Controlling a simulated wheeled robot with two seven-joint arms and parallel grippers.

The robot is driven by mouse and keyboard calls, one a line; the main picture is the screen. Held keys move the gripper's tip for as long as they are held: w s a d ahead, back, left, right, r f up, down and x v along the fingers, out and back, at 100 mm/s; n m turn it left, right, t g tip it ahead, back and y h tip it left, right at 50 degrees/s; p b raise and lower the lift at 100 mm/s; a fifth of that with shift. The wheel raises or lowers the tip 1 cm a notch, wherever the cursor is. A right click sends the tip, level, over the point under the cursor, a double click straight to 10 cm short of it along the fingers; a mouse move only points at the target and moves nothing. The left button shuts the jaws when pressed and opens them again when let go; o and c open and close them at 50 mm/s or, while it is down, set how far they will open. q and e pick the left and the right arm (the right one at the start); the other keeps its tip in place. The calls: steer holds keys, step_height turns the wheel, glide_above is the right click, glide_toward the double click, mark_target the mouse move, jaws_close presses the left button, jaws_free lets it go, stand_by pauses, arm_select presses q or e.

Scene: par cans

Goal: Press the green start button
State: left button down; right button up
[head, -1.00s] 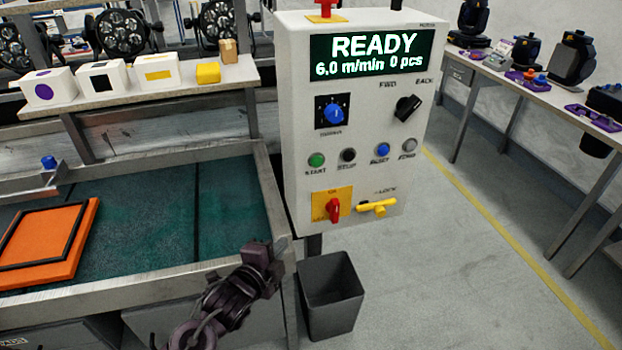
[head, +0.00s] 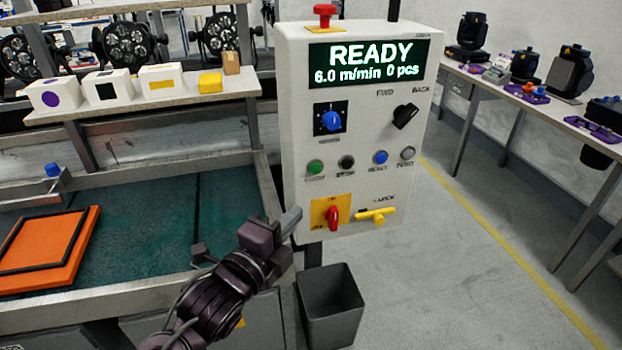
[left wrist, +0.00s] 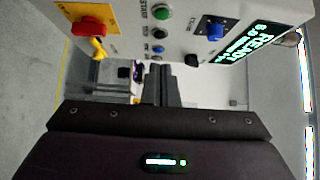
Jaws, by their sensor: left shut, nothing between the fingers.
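The green start button (head: 315,167) is at the left end of a row of buttons on a white control box, below the blue knob. It also shows in the left wrist view (left wrist: 162,12), near the top middle. My left gripper (head: 291,219) is shut and empty, below and a little left of the start button, apart from it. In the left wrist view its fingers (left wrist: 160,80) point toward the panel, with the button beyond their tips. The display (head: 368,63) reads READY, 6.0 m/min, 0 pcs. My right gripper is not in view.
Other buttons, black (head: 346,162), blue (head: 380,157) and grey (head: 407,153), sit to its right. A red switch (head: 333,217) and a yellow lock handle (head: 376,216) stick out below. A red emergency button (head: 325,14) tops the box. A grey bin (head: 330,305) stands below.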

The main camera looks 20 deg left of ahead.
arm_select(q)
steer(key=p, duration=0.2)
glide_toward(321, 169)
steer(key=w+d, duration=0.3)
steer(key=shift+w+a+p, duration=0.35)
steer(key=shift+w+a, duration=0.05)
steer(key=shift+w, duration=0.2)
steer(key=shift+w+a+p, duration=0.35)
steer(key=shift+w, duration=0.2)
steer(key=shift+w+a, duration=0.15)
steer(key=shift+w, duration=0.05)
